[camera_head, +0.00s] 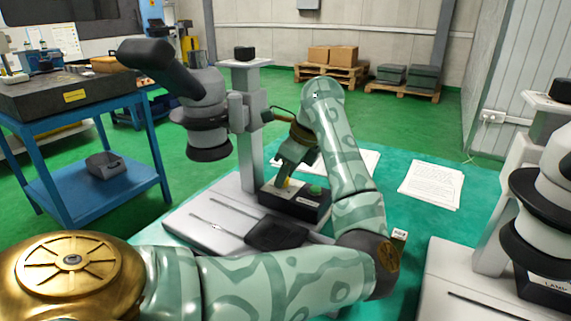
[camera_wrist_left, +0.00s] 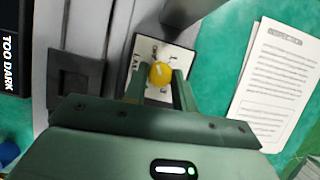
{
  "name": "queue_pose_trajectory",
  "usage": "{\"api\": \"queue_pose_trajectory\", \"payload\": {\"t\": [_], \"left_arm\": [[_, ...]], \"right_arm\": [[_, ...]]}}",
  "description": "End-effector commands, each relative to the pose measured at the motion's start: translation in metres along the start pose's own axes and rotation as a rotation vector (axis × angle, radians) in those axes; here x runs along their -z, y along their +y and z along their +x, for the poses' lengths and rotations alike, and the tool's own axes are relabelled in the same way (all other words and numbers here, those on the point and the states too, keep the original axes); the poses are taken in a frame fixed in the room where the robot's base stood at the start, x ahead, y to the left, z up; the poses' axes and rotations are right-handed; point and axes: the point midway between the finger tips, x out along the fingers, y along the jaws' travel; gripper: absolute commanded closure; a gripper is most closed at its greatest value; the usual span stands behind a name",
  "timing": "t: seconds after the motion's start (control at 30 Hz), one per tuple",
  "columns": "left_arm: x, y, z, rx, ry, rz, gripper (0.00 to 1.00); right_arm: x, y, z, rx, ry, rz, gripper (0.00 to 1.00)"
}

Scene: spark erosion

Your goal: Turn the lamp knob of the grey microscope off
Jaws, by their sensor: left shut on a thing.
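The grey microscope (camera_head: 207,110) stands at the centre left of the head view, on a pale base with a column. A black lamp box (camera_head: 308,210) with a green spot on top sits at the foot of its column. The yellow lamp knob (camera_wrist_left: 161,74) is on a white labelled plate in the left wrist view; its setting cannot be read. My left gripper (camera_head: 285,178) reaches down onto the box, its fingers (camera_wrist_left: 160,82) either side of the knob and shut on it. My arm and fingers hide part of the box. My right gripper is not in view.
A second microscope (camera_head: 549,195) stands at the right edge. White papers (camera_head: 431,185) lie on the green bench mat (camera_head: 392,225). A black pad (camera_head: 276,235) and thin tools lie on the near base. A blue cart (camera_head: 107,185) stands at the left.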

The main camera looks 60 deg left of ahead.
Motion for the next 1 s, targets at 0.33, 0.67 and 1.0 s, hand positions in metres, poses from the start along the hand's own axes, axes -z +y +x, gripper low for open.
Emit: {"api": "queue_pose_trajectory", "payload": {"t": [0.33, 0.67, 1.0], "left_arm": [[0.0, 0.0, 0.0, 0.002, 0.001, 0.0, 0.51], [-0.001, 0.0, -0.017, 0.006, 0.004, 0.001, 0.51], [-0.003, 0.001, -0.109, 0.01, 0.007, 0.002, 0.51]], "right_arm": [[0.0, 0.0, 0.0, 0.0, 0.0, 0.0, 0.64], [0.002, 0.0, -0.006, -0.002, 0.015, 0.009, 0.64], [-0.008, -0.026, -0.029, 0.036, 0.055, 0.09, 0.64]]}}
